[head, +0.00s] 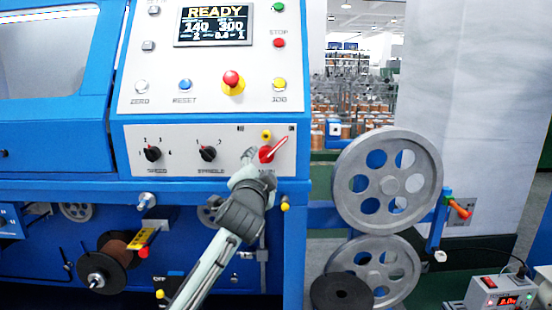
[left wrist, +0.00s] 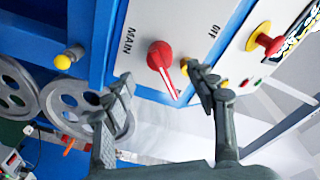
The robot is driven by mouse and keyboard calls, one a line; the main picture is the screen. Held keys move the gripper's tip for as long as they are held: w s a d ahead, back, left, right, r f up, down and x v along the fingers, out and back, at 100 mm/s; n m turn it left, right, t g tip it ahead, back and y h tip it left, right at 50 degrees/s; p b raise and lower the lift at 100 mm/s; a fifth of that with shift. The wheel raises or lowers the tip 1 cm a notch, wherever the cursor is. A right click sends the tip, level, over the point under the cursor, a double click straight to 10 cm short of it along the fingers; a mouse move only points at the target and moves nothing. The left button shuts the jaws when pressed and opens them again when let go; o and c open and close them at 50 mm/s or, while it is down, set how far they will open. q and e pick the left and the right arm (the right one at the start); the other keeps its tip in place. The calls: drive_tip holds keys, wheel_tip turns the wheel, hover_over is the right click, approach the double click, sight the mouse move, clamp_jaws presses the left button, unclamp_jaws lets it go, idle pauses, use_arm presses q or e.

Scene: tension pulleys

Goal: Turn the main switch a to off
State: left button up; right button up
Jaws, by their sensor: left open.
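The main switch (head: 267,154) is a red rotary knob on the white panel, above the partly hidden label MAIN. Its red and white handle points up and right toward the ON mark (head: 291,128). The OFF mark (head: 240,128) is at the upper left. My left gripper (head: 260,167) is open and close in front of the switch, covering its lower left side. In the left wrist view, the red knob (left wrist: 158,55) and its handle appear between the two spread fingers (left wrist: 160,80). I cannot tell whether a finger touches it. My right gripper is not in view.
The speed knob (head: 152,154) and spindle knob (head: 208,153) are left of the switch. A red emergency button (head: 233,80) and other buttons are above. A yellow button (head: 266,134) is just above the switch. Large grey pulleys (head: 388,183) stand to the right.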

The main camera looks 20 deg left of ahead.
sight(264, 159)
use_arm(q)
drive_tip(key=w, duration=0.3)
drive_tip(key=w+a, duration=0.1)
drive_tip(key=w, duration=0.2)
drive_tip(key=shift+a, duration=0.2)
drive_tip(key=shift+w, duration=0.45)
drive_tip(key=c, duration=1.3)
drive_tip(key=shift+f, duration=0.1)
clamp_jaws()
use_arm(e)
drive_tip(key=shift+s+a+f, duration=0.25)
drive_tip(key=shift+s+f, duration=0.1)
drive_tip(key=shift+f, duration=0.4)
